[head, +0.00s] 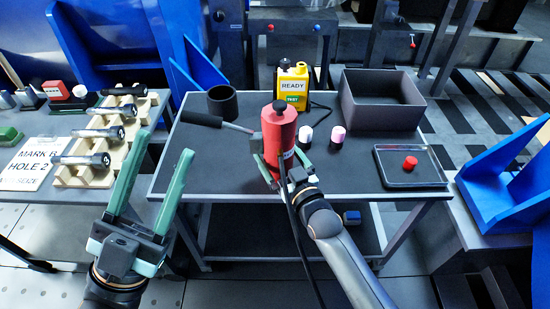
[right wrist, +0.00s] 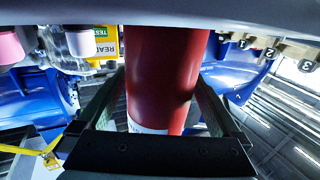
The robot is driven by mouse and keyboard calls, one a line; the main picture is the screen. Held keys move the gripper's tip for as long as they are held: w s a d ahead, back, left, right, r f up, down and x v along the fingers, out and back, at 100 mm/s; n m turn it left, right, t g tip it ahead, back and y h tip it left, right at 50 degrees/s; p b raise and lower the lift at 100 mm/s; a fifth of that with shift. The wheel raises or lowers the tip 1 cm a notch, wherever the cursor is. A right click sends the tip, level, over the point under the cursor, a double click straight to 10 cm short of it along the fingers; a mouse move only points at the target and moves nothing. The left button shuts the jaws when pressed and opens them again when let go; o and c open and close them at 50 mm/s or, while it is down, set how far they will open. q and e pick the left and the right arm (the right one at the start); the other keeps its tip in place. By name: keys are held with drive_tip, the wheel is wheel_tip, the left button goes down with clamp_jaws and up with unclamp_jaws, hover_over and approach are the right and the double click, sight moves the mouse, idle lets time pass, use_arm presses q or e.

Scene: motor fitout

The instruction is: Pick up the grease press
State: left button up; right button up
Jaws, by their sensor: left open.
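The grease press (head: 279,133) is a red cylinder with a black cap and a lever with a black grip reaching left. It stands upright on the dark table (head: 350,175). My right gripper (head: 280,152) has its fingers on either side of the red body. In the right wrist view the red body (right wrist: 163,75) fills the space between the fingers (right wrist: 163,100); whether they press on it is unclear.
The table also holds a black cup (head: 222,103), a yellow READY unit (head: 292,85), two small capped bottles (head: 337,137), a grey bin (head: 382,100) and a tray (head: 412,178) with a red cap. A left bench carries a wooden rack (head: 85,175) of several dark-ended tools.

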clamp_jaws()
drive_tip(key=shift+r, duration=0.4)
idle(0.4)
